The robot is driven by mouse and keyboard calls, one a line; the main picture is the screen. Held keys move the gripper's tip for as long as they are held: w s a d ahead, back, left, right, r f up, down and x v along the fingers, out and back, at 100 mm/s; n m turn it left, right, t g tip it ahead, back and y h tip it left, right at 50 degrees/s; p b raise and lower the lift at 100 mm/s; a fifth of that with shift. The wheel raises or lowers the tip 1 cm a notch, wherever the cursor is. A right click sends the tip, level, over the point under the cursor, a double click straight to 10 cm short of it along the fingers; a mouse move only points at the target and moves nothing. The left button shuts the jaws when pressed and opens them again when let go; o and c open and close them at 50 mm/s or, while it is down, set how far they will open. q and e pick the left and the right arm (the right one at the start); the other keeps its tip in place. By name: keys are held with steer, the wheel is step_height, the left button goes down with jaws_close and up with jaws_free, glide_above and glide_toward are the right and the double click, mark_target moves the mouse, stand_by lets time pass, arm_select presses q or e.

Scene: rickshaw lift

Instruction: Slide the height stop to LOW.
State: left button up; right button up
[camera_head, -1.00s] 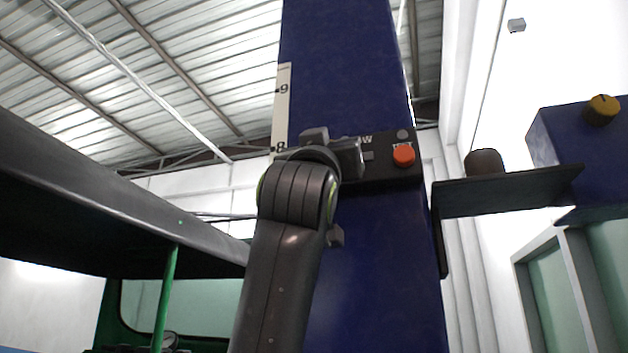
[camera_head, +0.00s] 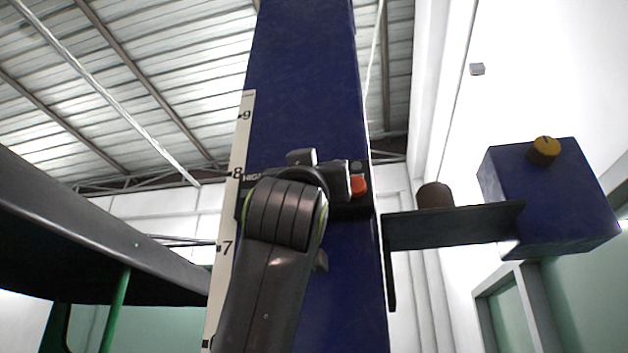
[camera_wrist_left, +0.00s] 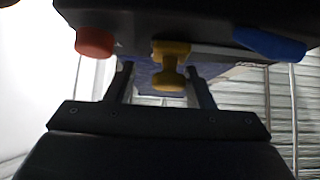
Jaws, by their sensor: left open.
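The black control panel (camera_head: 348,210) is fixed across the blue post, with the word HIGH at its left end. In the left wrist view a yellow knob (camera_wrist_left: 168,72), apparently the height stop, hangs from the panel at a pale slot, near the red button. My left gripper (camera_wrist_left: 160,82) is open, with one finger on each side of the knob. I cannot tell whether either finger touches it. In the head view my left gripper (camera_head: 335,180) covers the middle of the panel, hides the knob and the LOW label, and sits just left of the red button (camera_head: 357,186). My right gripper is not in view.
A blue handle (camera_wrist_left: 270,43) is on the other side of the knob from the red button. A pale height scale (camera_head: 233,190) runs up the post (camera_head: 305,90). A dark bracket (camera_head: 450,228) and a blue box (camera_head: 550,195) with a yellow dial stand at right.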

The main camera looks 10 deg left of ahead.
arm_select(q)
steer(key=shift+s+a+f, duration=0.1)
steer(key=shift+a+f, duration=0.15)
steer(key=shift+f, duration=0.05)
steer(key=b+v, duration=1.1)
steer(key=v, duration=0.6)
steer(key=shift+d, duration=0.25)
steer(key=shift+r, duration=0.1)
